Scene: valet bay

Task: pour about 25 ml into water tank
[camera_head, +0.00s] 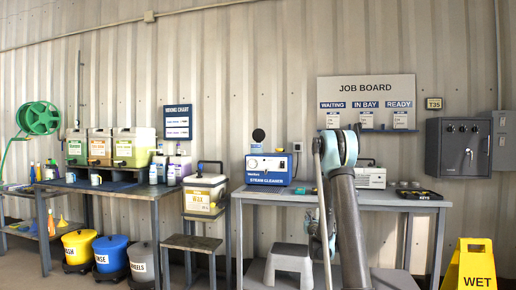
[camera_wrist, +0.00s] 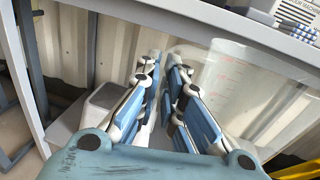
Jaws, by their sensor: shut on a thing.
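My gripper (camera_wrist: 163,68) is in the wrist view, its two fingers close together. It is shut on a clear measuring jug (camera_wrist: 228,82) with faint red graduation marks; the grip point is mostly hidden by the fingers. The jug appears tilted in that view, and I cannot tell its liquid level. In the head view my arm hides most of the gripper and jug. The blue and white steam cleaner (camera_head: 269,170) stands on the left of the grey bench. A round black lid (camera_head: 258,135) shows above its top. The water tank's opening cannot be made out.
The grey bench (camera_head: 400,203) also holds a grey-white machine (camera_head: 371,178) and a dark key tray (camera_head: 420,195). A grey step stool (camera_head: 290,257) stands beneath. A wax container (camera_head: 205,194) is left of the bench; a yellow wet-floor sign (camera_head: 472,265) is at right.

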